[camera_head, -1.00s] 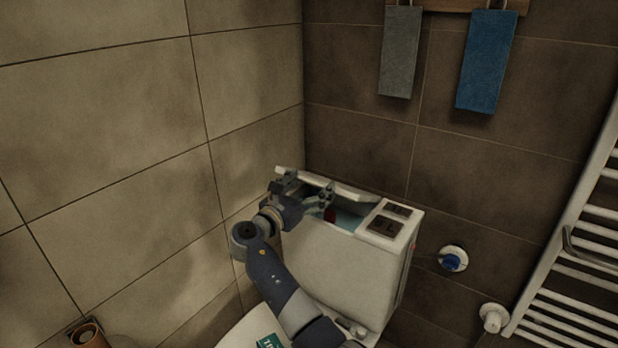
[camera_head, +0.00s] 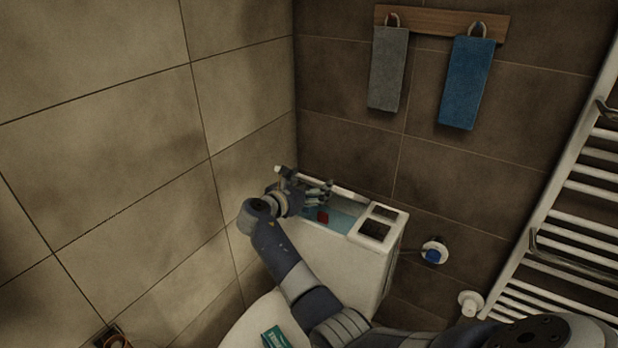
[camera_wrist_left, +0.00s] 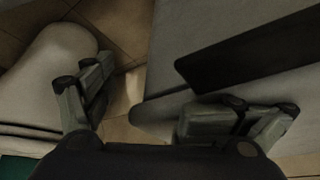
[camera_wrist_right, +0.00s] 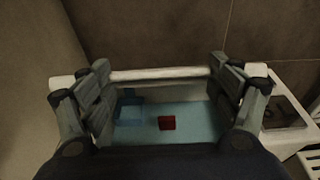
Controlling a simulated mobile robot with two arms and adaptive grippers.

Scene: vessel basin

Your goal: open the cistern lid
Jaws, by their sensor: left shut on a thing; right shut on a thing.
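The white cistern (camera_head: 330,255) stands in the wall corner. Its lid (camera_head: 352,194) is tilted up along the back rim, showing as a narrow white bar in the right wrist view (camera_wrist_right: 160,75). Blue water and a red block (camera_wrist_right: 167,123) show inside. My right gripper (camera_head: 312,190) is over the opening at the lid's left part, shut on the lid with fingers wide apart. My left gripper (camera_wrist_left: 160,105) shows only in its wrist view, fingers apart, with the cistern's corner between them; the exact contact is hidden.
Flush buttons (camera_head: 380,222) sit on the cistern's right top. A green box (camera_head: 277,338) lies on the toilet seat. A blue-knobbed valve (camera_head: 433,252) and a towel radiator (camera_head: 570,230) are at right. Grey (camera_head: 387,68) and blue (camera_head: 467,82) towels hang above.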

